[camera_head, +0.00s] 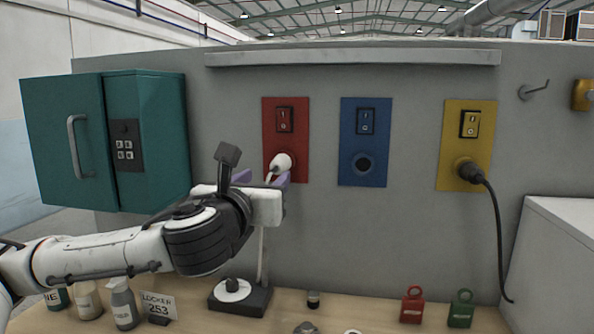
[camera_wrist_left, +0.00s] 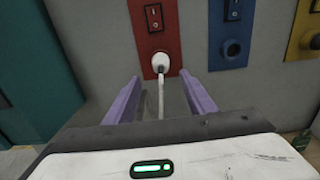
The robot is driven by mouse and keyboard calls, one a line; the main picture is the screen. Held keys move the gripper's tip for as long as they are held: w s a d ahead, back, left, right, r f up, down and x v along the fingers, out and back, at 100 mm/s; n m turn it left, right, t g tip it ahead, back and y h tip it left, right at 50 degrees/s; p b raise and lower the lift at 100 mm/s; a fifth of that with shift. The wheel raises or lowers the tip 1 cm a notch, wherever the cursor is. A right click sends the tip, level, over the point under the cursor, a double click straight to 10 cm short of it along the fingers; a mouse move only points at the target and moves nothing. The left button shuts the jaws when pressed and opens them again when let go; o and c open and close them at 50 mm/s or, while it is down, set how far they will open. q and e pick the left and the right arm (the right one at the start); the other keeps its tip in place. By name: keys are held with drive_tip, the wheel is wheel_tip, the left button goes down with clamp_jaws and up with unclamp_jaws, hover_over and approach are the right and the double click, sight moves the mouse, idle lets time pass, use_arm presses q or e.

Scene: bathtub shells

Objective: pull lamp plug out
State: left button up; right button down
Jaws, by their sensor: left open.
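The white plug (camera_head: 281,162) sits in the socket of the red panel (camera_head: 300,143), below a rocker switch. It also shows in the left wrist view (camera_wrist_left: 160,62), with its white cord (camera_wrist_left: 160,100) hanging down. My left gripper (camera_head: 264,178) is open just in front of and below the plug. Its purple fingers, clear in the left wrist view (camera_wrist_left: 160,84), stand one on each side of the cord, apart from the plug. The cord runs down behind the gripper toward a dark base with a white disc (camera_head: 233,290) on the bench. My right gripper is not in view.
A blue panel (camera_head: 363,177) has an empty socket. A yellow panel (camera_head: 479,108) holds a black plug (camera_head: 468,171) with a hanging cord. A teal cabinet (camera_head: 150,140) stands left. Bottles, a locker sign (camera_head: 158,305) and red and green padlock-shaped items line the bench (camera_head: 365,312).

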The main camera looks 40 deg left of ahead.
sight(277, 168)
use_arm(q)
drive_tip(key=shift+w+a, duration=0.1)
drive_tip(key=shift+w, duration=0.5)
drive_tip(key=shift+w+a, duration=0.45)
drive_tip(key=shift+w, duration=0.1)
drive_tip(key=p+x, duration=0.1)
drive_tip(key=x, duration=0.3)
drive_tip(key=shift+w+a+r, duration=0.1)
drive_tip(key=shift+w+r, duration=0.1)
drive_tip(key=shift+w+a, duration=0.25)
drive_tip(key=shift+w, duration=0.2)
drive_tip(key=shift+w+f, duration=0.15)
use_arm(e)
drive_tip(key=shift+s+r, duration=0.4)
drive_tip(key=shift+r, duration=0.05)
use_arm(q)
drive_tip(key=shift+p, duration=0.55)
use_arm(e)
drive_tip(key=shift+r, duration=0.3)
use_arm(q)
drive_tip(key=c, duration=1.2)
